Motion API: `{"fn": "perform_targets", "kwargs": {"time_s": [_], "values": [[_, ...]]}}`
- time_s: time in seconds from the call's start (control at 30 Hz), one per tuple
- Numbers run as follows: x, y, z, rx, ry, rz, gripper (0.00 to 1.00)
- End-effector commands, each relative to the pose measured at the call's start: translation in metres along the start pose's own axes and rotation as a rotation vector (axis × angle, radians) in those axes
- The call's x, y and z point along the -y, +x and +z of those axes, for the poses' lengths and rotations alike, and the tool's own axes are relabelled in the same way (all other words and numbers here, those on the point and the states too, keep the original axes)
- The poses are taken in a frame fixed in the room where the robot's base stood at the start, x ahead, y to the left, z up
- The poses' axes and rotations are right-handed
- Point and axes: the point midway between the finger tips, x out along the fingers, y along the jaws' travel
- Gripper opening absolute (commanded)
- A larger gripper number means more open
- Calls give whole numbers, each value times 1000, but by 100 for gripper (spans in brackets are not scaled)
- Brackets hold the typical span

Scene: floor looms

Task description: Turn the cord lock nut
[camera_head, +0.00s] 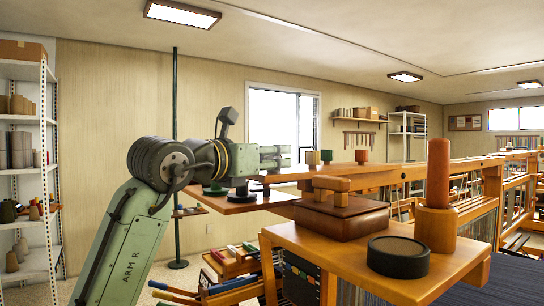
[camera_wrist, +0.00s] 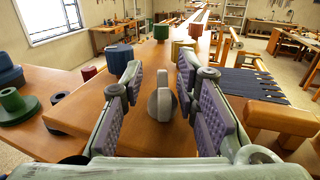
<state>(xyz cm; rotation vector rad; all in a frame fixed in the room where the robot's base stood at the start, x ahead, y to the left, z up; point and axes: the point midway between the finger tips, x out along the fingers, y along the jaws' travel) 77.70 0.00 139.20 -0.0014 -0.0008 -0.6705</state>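A grey knob with an upright rounded wing (camera_wrist: 160,102), which looks like the cord lock nut, stands on an orange wooden board (camera_wrist: 140,135) in the middle of the wrist view. My gripper (camera_wrist: 160,72) is open, with one purple-padded finger on each side of the knob. There is a visible gap on both sides, and I see no contact. In the head view my gripper (camera_head: 275,156) reaches right over the wooden beam at mid-picture. The knob cannot be made out there.
Beyond the knob stand a blue spool (camera_wrist: 118,56), a green one (camera_wrist: 161,32) and a tan one (camera_wrist: 179,48). A green spool (camera_wrist: 18,104) sits at left. A brown box (camera_head: 340,217), a dark round tin (camera_head: 397,257) and a tall orange-topped post (camera_head: 437,178) stand nearer the head camera.

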Motion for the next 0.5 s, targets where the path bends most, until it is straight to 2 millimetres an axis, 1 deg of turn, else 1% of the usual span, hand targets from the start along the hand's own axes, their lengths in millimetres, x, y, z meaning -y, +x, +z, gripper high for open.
{"fn": "perform_targets", "kwargs": {"time_s": [0.07,0.17,0.5], "values": [[0,-4,0,1,0,-1,28],[0,-17,0,2,0,0,28],[-2,-88,0,3,-1,3,28]]}}
